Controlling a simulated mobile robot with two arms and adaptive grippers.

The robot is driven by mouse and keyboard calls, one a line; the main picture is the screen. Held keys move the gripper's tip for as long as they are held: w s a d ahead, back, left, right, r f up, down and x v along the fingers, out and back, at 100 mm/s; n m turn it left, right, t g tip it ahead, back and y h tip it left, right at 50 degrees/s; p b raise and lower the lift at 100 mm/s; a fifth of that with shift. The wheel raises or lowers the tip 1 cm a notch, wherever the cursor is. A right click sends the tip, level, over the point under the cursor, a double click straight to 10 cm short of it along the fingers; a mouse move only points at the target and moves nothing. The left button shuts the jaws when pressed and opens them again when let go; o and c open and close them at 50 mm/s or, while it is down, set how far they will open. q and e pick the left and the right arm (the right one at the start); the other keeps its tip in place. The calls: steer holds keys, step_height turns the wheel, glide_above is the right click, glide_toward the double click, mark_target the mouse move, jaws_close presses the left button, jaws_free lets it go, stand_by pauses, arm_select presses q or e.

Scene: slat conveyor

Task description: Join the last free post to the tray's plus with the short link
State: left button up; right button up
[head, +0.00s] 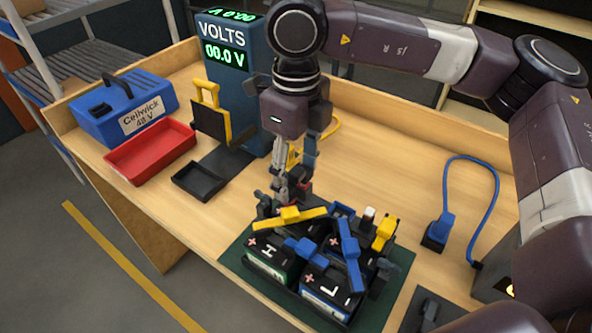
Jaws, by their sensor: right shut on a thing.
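Several dark batteries stand close together in a tray on a green mat (399,262). The front ones are a battery marked H (268,252) and a battery marked L (330,288). A yellow link (291,217) lies across the back left of the group. My right gripper (287,198) reaches down from above, and its fingers are shut at the middle of this link. A small blue link (304,251) sits between H and L. A longer blue link (349,252) sits to its right. A yellow block (385,232) is at the right. Post contacts are partly hidden. My left gripper is out of view.
A meter tower (225,85) reads 00.0 V. A blue Cellwick box (123,105), a red bin (150,152) and a small black tray (199,181) are at the left. A blue cable plug (438,231) stands at the right.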

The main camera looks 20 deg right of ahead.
steer(key=shift+f+b, duration=0.85)
steer(key=shift+f, duration=0.2)
steer(key=o, duration=1.1)
steer(key=shift+r, duration=0.25)
step_height(320, 180, up, 12)
steer(key=shift+f, duration=0.2)
